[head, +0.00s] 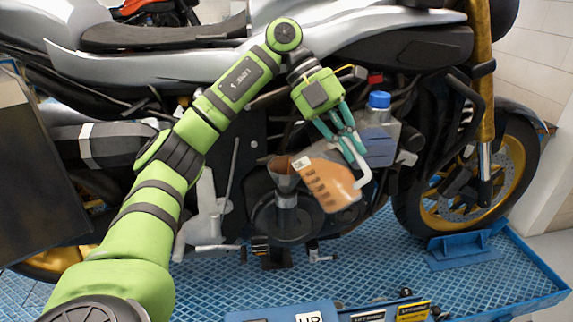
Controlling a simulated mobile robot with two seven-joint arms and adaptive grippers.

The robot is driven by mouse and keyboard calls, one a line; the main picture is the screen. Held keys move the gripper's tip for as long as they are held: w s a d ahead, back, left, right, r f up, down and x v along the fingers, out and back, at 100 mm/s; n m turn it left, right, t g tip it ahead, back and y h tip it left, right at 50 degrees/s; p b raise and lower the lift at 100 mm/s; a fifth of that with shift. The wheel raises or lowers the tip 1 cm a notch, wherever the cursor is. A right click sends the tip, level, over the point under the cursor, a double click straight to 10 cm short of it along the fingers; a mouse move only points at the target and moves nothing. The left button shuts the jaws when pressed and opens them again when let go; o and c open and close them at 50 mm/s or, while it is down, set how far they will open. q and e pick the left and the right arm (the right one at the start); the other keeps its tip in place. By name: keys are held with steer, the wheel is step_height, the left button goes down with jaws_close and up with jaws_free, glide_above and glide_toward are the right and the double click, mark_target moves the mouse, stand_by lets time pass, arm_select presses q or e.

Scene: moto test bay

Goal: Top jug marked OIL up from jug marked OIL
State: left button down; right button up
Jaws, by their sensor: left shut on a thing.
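I cannot tell whether liquid is flowing. A second container (379,141) with a blue cap and blue label stands behind the gripper; its marking is unreadable. My right gripper is not in view.
The silver motorcycle (190,62) fills the background, its gold-rimmed front wheel (503,178) at right. It stands on a blue grated platform (375,262). A blue box (280,314) and labelled items (412,312) lie at the front edge. A dark panel (38,175) is at left.

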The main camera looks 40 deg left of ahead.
arm_select(q)
steer(key=shift+s+a+r+h, duration=0.1)
steer(key=shift+a+r+h, duration=0.55)
steer(key=shift+r+h, duration=0.15)
steer(key=shift+s+a+r+h, duration=0.1)
steer(key=shift+a+r+h, duration=0.5)
steer(key=shift+r+h, duration=0.15)
stand_by(6.5)
